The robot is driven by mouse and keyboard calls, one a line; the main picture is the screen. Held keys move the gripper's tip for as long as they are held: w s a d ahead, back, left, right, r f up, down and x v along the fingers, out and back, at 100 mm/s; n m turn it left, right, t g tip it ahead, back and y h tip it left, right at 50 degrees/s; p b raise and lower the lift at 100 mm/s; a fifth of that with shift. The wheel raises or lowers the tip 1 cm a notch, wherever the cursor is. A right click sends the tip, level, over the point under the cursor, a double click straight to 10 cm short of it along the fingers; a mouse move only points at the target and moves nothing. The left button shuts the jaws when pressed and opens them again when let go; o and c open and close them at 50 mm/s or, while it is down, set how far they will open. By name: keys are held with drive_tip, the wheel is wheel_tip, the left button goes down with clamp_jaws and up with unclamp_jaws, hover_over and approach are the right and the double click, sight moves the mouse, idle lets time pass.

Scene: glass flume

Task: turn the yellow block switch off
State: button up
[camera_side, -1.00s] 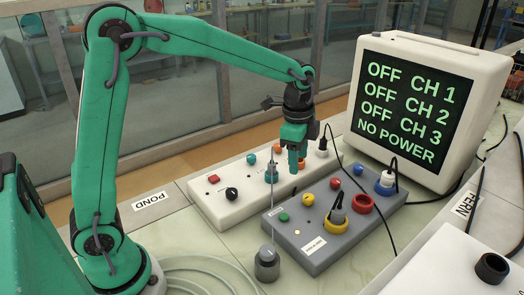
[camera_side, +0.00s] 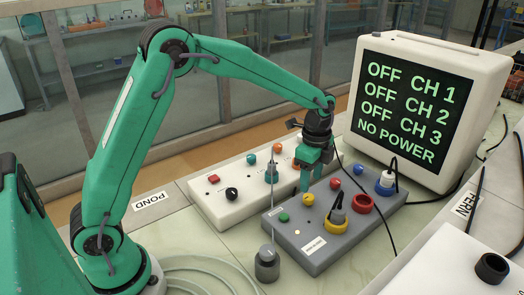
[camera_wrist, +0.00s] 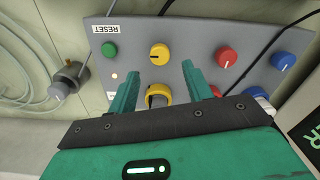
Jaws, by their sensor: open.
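The yellow switch is a round yellow knob with a dark line across its top (camera_wrist: 159,54). It sits on the grey block (camera_side: 318,250), between a green button (camera_wrist: 109,50) and a red knob (camera_wrist: 227,57); it also shows in the side view (camera_side: 309,199). My gripper (camera_side: 312,183) is open and points down over the grey block, close to the yellow knob. In the wrist view, its two fingers (camera_wrist: 161,73) are spread, with the yellow knob ahead of the gap and a yellow socket ring (camera_wrist: 154,88) partly between them. Nothing is held. The screen (camera_side: 411,110) reads OFF for CH 1 to CH 3 and NO POWER.
The block also carries a blue knob (camera_wrist: 283,60), a red ring (camera_side: 361,204) and a blue ring (camera_side: 385,188). Plugs with black cables stand in the yellow and blue rings. A white panel (camera_side: 245,207) lies behind; a grey weight with a rod (camera_side: 267,265) stands in front.

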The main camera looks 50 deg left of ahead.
sight(309, 196)
drive_tip(key=shift+f, duration=2.8)
drive_tip(key=c, duration=1)
